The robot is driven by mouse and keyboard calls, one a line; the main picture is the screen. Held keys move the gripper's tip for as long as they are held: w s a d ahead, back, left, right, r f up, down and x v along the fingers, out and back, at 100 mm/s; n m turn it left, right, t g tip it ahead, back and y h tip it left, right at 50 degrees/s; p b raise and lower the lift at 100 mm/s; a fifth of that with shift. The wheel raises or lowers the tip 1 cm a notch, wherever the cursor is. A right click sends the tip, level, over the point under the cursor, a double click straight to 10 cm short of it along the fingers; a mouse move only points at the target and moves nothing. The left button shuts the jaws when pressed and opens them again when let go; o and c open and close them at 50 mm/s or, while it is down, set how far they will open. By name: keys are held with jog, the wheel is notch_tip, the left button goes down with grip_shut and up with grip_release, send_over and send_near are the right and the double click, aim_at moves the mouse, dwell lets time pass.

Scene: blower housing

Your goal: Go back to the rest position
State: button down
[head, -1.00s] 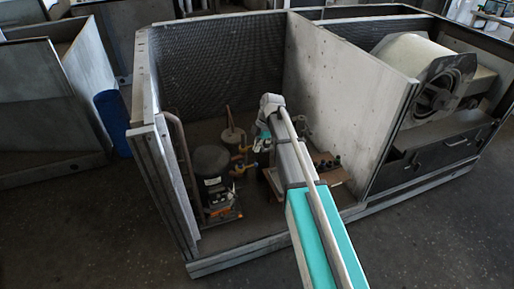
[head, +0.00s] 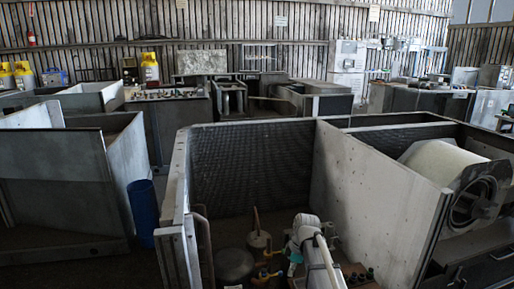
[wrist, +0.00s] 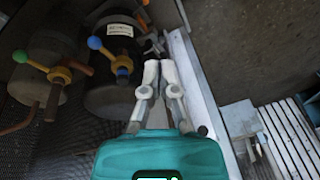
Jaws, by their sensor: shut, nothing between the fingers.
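My gripper (wrist: 158,70) shows in the wrist view with its two grey fingers together and nothing between them. Beside it on the left are a black cylinder (wrist: 112,65) with a white label and a grey cylinder (wrist: 48,60), both with coloured valve fittings. In the head view, my arm reaches into the open compartment of the blower housing (head: 250,165). The blower drum (head: 440,163) sits in the compartment to the right, behind a grey partition (head: 375,185).
A pale metal edge (wrist: 200,90) runs close to the right of my fingers. In the head view, a blue cylinder (head: 143,212) stands outside the housing on the left. A grey cabinet (head: 55,180) stands farther left. More units and benches fill the back.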

jog(key=s+d+m+t+h, duration=0.1)
jog(key=s+d+m+h, duration=0.3)
jog(key=s+m, duration=1.2)
notch_tip(320, 180, up, 23)
jog(key=d+y+p, duration=0.1)
jog(key=p, duration=2.2)
jog(key=shift+w+p, duration=0.3)
jog(key=shift+w, duration=0.1)
